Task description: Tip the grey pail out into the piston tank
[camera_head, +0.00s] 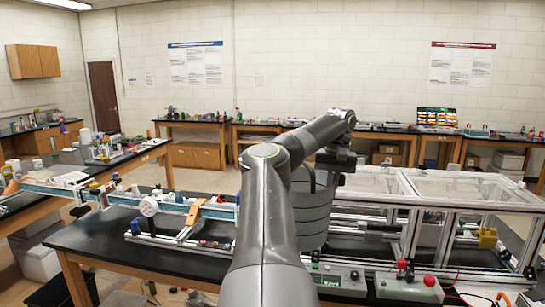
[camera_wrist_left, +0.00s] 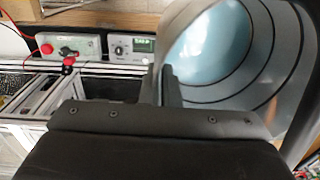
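The grey pail (camera_head: 316,215) stands upright in the middle of the head view, partly hidden by my left arm. The left wrist view looks into its open mouth (camera_wrist_left: 215,50), with a pale blue inside and dark rings on the wall. My left gripper (camera_head: 338,172) is at the pail's top rim. Its fingers (camera_wrist_left: 168,88) are close together at the rim and look shut on it, though the contact is partly hidden. Clear tanks in an aluminium frame (camera_head: 465,190) stand right of the pail; I cannot tell which is the piston tank. My right gripper is not in view.
A control box with a red button (camera_head: 408,288) and another with a display (camera_head: 338,277) sit on the bench front. A flow channel rig (camera_head: 170,205) stands left of the pail. A yellow part (camera_head: 487,238) is inside the frame.

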